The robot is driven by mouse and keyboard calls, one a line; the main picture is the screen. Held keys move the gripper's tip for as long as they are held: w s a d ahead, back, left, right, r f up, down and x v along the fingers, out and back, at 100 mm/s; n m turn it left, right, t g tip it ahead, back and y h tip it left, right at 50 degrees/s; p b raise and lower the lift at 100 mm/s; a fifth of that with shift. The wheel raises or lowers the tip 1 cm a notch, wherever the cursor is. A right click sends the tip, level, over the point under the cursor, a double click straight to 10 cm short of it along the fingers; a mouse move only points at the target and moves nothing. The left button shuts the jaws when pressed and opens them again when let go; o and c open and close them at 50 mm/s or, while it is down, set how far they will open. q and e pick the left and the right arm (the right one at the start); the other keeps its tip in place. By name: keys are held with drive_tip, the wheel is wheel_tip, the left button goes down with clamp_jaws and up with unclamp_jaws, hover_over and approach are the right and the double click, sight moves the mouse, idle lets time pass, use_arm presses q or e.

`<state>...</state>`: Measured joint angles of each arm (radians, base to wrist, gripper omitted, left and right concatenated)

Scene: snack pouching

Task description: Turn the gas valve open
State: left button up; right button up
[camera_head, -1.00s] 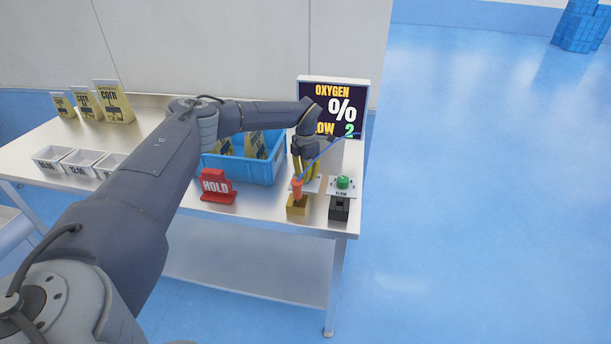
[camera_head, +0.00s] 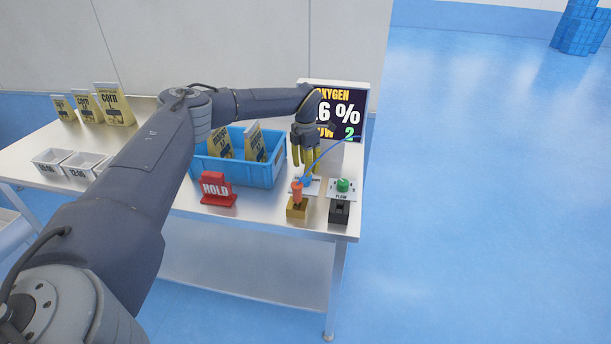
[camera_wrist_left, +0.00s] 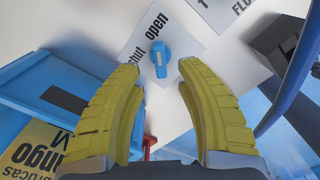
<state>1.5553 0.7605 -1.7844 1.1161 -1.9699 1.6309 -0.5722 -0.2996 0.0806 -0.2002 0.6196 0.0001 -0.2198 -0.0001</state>
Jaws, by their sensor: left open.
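The gas valve is a blue knob with a white mark (camera_wrist_left: 161,59) on a white plate lettered "open" and "shut" (camera_wrist_left: 180,28). In the head view the blue knob (camera_head: 305,180) shows small below my left gripper (camera_head: 303,168). My left gripper also shows in the wrist view (camera_wrist_left: 158,78), with its yellow fingers spread and nothing between them. The knob lies beyond the fingertips, and the fingers look apart from it. I cannot tell for sure which word the mark points at. My right gripper is in neither view.
An orange-topped probe (camera_head: 297,194) with a blue hose stands in front of the valve. A green flow knob (camera_head: 344,185) is to its right. A blue crate of pouches (camera_head: 222,172), a red HOLD sign (camera_head: 216,189) and an oxygen display (camera_head: 355,112) are nearby.

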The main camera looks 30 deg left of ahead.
use_arm(q)
wheel_tip(320, 180, up, 7)
idle(0.4)
drive_tip(key=shift+d+f, duration=0.1)
drive_tip(key=shift+f, duration=0.05)
